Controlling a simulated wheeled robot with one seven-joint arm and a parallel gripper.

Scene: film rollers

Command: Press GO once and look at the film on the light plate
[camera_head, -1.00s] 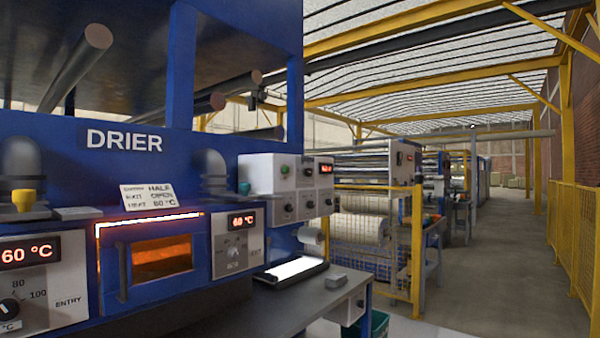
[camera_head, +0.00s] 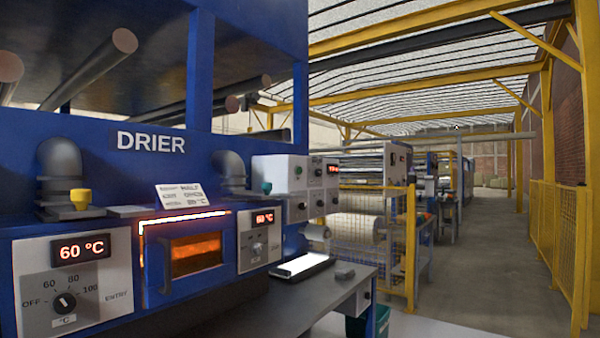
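The light plate (camera_head: 302,266) is a bright white panel in a dark frame, lying on a grey bench to the right of the blue drier (camera_head: 60,170). I cannot make out any film on it. I cannot read a GO label on any button. My gripper is not in view.
The drier has a glowing window (camera_head: 196,255), a 60 °C display (camera_head: 82,250) and a knob (camera_head: 65,302). The grey bench (camera_head: 290,305) juts out in front. Yellow fences (camera_head: 558,235) flank an open aisle (camera_head: 490,255) on the right.

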